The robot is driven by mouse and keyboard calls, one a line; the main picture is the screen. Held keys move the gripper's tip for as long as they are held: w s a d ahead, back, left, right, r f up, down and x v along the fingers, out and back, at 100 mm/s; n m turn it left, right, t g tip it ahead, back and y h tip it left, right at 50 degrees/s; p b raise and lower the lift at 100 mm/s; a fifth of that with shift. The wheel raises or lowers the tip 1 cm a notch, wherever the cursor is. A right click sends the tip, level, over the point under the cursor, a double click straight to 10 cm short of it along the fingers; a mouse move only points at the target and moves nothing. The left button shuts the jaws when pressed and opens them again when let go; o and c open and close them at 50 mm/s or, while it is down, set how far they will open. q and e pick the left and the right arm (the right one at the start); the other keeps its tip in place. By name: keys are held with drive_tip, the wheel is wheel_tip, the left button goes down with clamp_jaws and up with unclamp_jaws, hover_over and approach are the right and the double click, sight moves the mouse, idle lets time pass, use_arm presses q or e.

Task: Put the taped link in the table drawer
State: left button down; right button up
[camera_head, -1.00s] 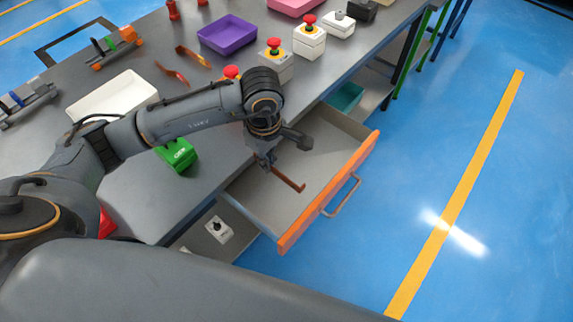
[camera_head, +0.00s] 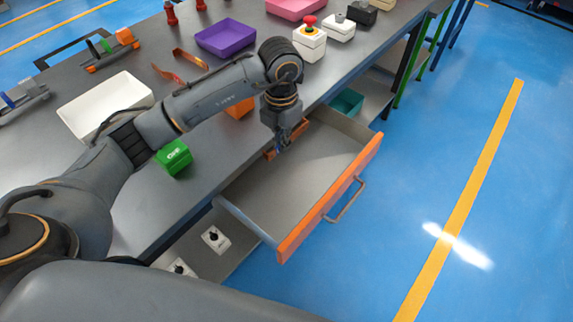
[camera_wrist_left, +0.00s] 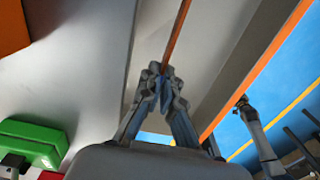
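My left gripper (camera_head: 284,145) is over the back part of the open table drawer (camera_head: 328,155), close to the table's front edge. Its fingers are closed on a copper-coloured bar, the link (camera_head: 301,126), which shows on both sides of the fingers. In the left wrist view the link (camera_wrist_left: 177,38) runs up from between the fingertips (camera_wrist_left: 162,72). A bluish patch shows between the fingers; I cannot tell whether it is tape. I cannot tell whether the link touches the drawer. The drawer has an orange front and a bare grey floor. My right gripper is out of view.
On the table are a green box (camera_head: 174,157), a white tray (camera_head: 72,112), a purple tray (camera_head: 212,42), copper strips (camera_head: 192,60) and a button box (camera_head: 309,43). White knob boxes (camera_head: 215,238) and a teal bin (camera_head: 346,102) sit below. Floor right of the drawer is clear.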

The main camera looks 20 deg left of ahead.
sight(282, 173)
use_arm(q)
wheel_tip(282, 173, down, 10)
drive_tip(key=shift+r+p, duration=0.1)
drive_tip(key=shift+p, duration=0.4)
drive_tip(key=shift+f, duration=0.2)
drive_tip(key=c, duration=1.5)
unclamp_jaws()
drive_tip(key=shift+r, duration=0.1)
wheel_tip(282, 173, up, 12)
drive_tip(key=shift+r+b, duration=0.1)
drive_tip(key=shift+b, duration=0.3)
